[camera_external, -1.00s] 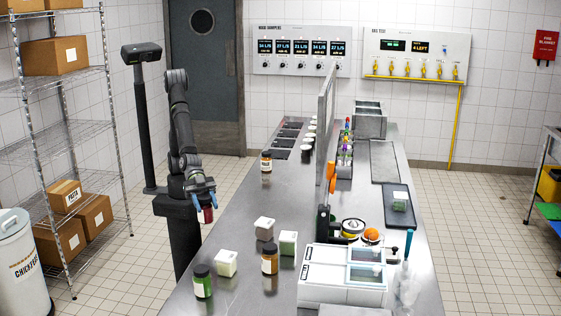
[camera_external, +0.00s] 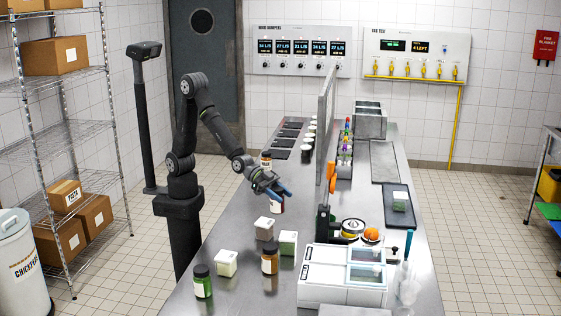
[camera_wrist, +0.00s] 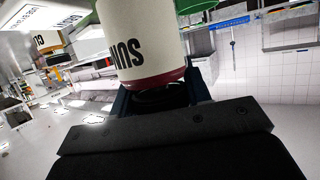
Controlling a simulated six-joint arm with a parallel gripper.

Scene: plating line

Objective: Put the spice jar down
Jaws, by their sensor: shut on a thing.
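The spice jar (camera_external: 278,206) is in my gripper (camera_external: 278,193), over the metal table (camera_external: 231,211), left of the black stand with the orange top. Only part of it shows below the blue fingers in the external view. In the wrist view the jar (camera_wrist: 148,45) fills the upper middle, with a white label, dark "SUN" lettering and a dark red band. My gripper is shut on it. I cannot tell whether the jar's bottom touches the table.
Another jar (camera_external: 266,160) stands behind my forearm. A white appliance (camera_external: 325,277) is at front right. Bare tabletop lies left of the held jar.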

